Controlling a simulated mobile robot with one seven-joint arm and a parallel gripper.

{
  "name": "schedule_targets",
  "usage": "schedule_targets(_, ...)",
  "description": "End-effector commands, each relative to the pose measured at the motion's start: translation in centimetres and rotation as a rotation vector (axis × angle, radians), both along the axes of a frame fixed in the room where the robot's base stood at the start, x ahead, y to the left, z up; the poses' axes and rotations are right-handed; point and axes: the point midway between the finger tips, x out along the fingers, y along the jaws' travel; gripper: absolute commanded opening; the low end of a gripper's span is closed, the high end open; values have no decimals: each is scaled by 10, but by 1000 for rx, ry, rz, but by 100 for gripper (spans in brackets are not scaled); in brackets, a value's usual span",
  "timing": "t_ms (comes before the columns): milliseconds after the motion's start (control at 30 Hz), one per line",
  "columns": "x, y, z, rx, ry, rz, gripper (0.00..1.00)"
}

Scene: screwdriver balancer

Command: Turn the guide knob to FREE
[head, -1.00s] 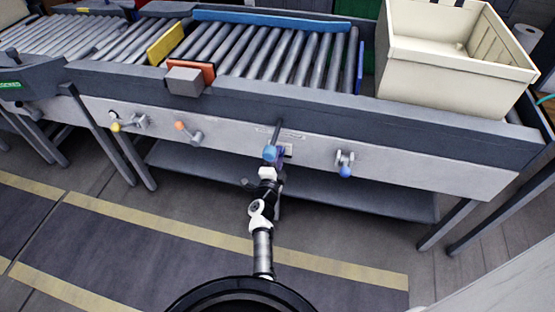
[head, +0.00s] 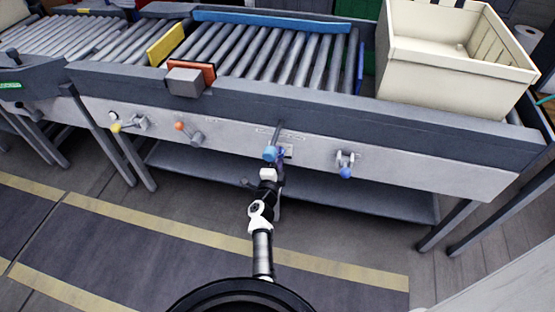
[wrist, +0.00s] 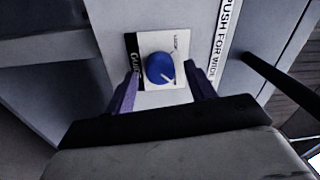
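The guide knob (wrist: 158,66) is a round blue dial with a white pointer line, on a white plate (wrist: 139,42) with black print. In the wrist view its pointer slants down to the right. The plate reads as "GUIDE" on its left; the other print is too small to read surely. My gripper (wrist: 163,74) is open, with one purple finger left of the knob and one right of it. A gap shows on both sides, and I cannot tell how deep the fingertips reach. In the head view my gripper (head: 281,157) is at the panel and mostly hides the knob.
A lever with a light blue ball (head: 270,153) hangs just left of my gripper. A lever with a blue ball (head: 346,172) is to the right; orange (head: 180,126) and yellow (head: 116,128) handled ones are left. A "PUSH FOR WIDE" label (wrist: 225,42) is beside the knob.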

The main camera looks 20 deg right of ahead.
Motion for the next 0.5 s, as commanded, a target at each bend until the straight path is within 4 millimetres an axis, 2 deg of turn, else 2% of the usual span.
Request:
schedule_targets(267, -3, 2, 0, -1, 0, 0, 54)
schedule_targets(367, -11, 8, 0, -2, 0, 1, 54)
schedule_targets(500, -33, 23, -2, -2, 3, 3, 54)
